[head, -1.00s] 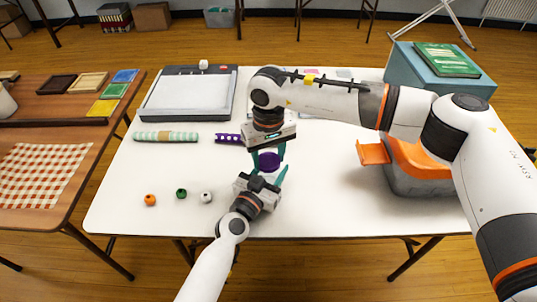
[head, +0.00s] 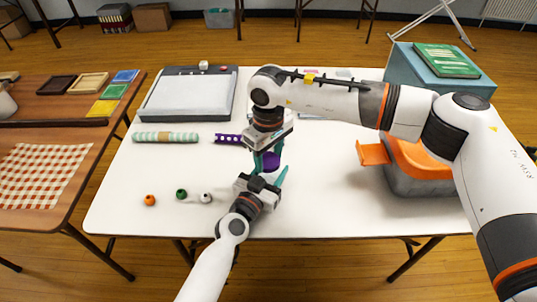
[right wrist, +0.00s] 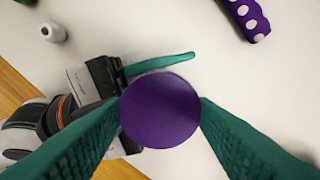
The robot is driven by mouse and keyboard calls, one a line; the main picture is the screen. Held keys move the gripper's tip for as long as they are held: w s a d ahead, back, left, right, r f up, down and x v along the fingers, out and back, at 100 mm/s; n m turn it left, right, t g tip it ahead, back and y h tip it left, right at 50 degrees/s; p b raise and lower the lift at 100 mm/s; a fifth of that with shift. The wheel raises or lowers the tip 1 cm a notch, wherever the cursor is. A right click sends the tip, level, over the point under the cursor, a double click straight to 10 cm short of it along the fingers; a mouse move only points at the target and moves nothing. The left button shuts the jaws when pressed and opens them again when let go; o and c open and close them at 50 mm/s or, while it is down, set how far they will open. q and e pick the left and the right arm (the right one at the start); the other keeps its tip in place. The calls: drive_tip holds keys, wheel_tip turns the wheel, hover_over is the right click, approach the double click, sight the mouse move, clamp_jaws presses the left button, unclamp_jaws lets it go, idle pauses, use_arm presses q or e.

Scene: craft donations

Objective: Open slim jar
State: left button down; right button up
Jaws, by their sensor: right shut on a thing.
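The slim jar shows only as its round purple lid (head: 271,160); its body is hidden below. In the right wrist view the lid (right wrist: 160,110) fills the middle, seen from above. My right gripper (head: 268,157) points down from above and is shut on the lid, with a teal finger on each side (right wrist: 160,113). My left gripper (head: 268,178) comes in low from the front at the jar. One of its teal fingers shows beside the lid in the right wrist view (right wrist: 162,64); the other is hidden, so its grip on the jar body cannot be seen.
A purple dotted roll (head: 228,138) and a mint striped roll (head: 165,137) lie behind left. Orange (head: 150,200), green (head: 181,194) and white (head: 206,197) beads sit at front left. A paper trimmer (head: 187,95) is at the back. A grey-orange bin (head: 415,172) stands right.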

sight(269, 160)
drive_tip(key=shift+r, duration=1.05)
drive_tip(key=shift+r, duration=2)
use_arm(q)
drive_tip(key=c, duration=0.6)
unclamp_jaws()
drive_tip(key=shift+o, duration=0.2)
drive_tip(key=shift+s, duration=0.1)
